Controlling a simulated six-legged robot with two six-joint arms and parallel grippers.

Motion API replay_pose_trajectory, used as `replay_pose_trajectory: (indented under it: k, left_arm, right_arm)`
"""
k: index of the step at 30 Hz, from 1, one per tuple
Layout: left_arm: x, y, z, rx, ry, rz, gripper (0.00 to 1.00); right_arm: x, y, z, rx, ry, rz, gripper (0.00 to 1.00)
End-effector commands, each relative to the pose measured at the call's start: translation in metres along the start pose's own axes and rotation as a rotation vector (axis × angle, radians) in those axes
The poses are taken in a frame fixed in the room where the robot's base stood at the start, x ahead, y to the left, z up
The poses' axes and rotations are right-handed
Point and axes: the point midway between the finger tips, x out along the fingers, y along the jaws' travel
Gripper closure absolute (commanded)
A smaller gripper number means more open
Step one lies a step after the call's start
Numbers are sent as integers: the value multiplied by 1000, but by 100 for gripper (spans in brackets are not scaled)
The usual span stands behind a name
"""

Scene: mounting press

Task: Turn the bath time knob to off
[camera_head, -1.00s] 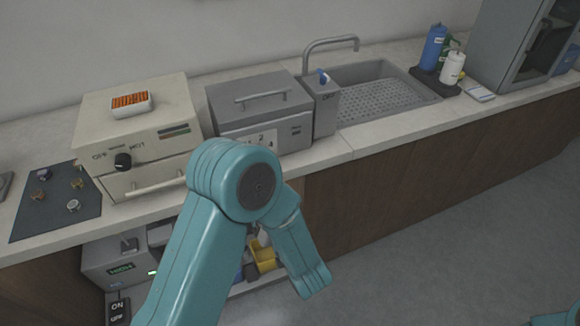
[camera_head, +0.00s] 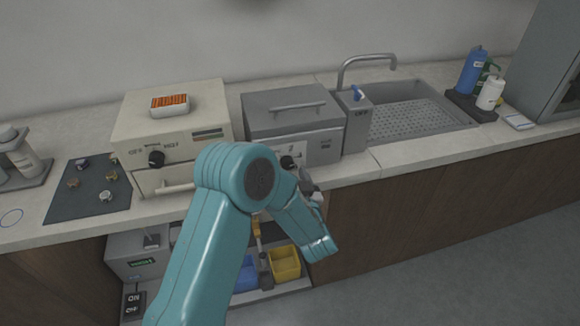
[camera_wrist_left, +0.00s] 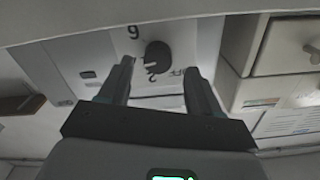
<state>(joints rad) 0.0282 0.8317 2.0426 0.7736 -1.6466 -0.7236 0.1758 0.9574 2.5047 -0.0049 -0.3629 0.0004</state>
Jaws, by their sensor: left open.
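The bath is a grey lidded box (camera_head: 290,112) on the counter beside the sink. Its black time knob (camera_head: 288,163) is on the pale front panel, partly hidden by my left arm. In the left wrist view the knob (camera_wrist_left: 158,54) shows with dial numbers around it, which appear turned over. My left gripper (camera_head: 307,180) is open just in front of the panel, largely hidden by its own wrist. In the wrist view its two fingers (camera_wrist_left: 158,68) spread either side of the knob, apart from it. The knob's exact setting is too small to read.
A cream oven (camera_head: 130,132) with its own black OFF/HOT knob (camera_head: 156,159) stands left of the bath. A grey tap block (camera_head: 354,125) adjoins the bath's right side. Yellow (camera_head: 284,262) and blue bins sit on the shelf below. The floor at right is free.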

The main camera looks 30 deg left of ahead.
Motion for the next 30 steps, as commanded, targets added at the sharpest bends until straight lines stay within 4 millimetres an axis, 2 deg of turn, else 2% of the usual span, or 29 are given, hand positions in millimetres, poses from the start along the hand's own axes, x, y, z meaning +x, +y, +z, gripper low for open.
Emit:
replay_pose_trajectory:
  k: [3,6,15,16,21,30]
  left_arm:
    - [16,1,0,-1,-1,0,37]
    - [23,2,0,0,0,1,37]
    - [26,2,0,1,0,3,37]
    - [26,2,0,1,0,3,40]
    - [26,2,0,0,0,2,93]
    - [26,3,1,-26,0,2,93]
  right_arm:
    - [-3,-1,0,0,0,0,57]
    - [-4,-1,0,0,0,0,57]
    - [-4,-1,0,0,0,0,57]
    - [-4,-1,0,0,0,0,57]
    - [-4,-1,0,0,0,0,57]
    - [2,1,0,0,0,0,57]
